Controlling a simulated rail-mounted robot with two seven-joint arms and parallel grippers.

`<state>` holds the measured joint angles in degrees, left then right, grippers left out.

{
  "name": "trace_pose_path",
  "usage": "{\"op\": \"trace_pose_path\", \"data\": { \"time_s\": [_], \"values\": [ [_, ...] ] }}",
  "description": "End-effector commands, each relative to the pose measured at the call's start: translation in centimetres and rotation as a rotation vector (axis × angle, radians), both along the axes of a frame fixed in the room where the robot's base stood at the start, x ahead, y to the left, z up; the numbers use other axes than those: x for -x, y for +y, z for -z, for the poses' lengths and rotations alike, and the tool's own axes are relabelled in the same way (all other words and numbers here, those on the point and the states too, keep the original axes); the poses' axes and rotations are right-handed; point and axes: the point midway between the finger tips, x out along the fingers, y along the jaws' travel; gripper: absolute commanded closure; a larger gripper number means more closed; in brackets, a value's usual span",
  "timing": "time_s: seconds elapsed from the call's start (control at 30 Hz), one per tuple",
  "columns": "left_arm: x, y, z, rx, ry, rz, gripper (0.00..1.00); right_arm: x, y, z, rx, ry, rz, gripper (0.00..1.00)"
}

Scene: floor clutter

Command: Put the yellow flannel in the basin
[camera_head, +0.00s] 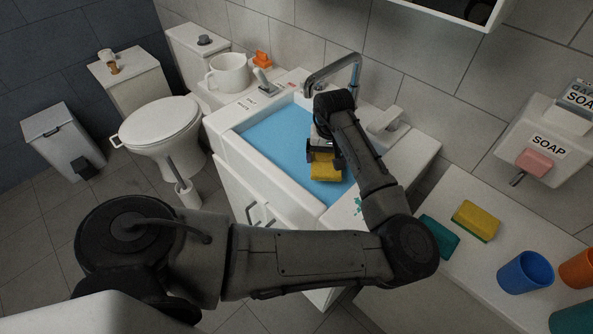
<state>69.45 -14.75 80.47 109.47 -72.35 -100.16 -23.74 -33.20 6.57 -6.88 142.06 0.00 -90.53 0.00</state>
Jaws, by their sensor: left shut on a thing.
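The yellow flannel (325,168) is a small folded yellow piece in the jaws of my left gripper (322,155). The gripper points down and is shut on it, and it partly hides the flannel's upper side. The basin (268,176) is a white sink with a blue inside. The flannel is over the blue area, towards its right part. I cannot tell whether it touches the bottom. My right gripper is not in view.
A grey tap (333,72) stands behind the basin, close to my left arm. A white jug (229,73) is at the back left. A yellow-green sponge (476,220), a teal one (440,235) and a blue cup (525,272) stand on the right counter. A toilet (160,127) is at left.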

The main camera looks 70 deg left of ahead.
Motion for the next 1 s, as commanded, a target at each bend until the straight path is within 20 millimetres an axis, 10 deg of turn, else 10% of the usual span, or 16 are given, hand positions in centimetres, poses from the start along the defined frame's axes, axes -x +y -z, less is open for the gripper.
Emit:
{"op": "trace_pose_path", "data": {
  "time_s": [1.0],
  "values": [
    [0.6,0.2,10.7,0.002,0.001,-0.056,0.33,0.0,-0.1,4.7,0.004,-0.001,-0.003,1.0]
  ]
}}
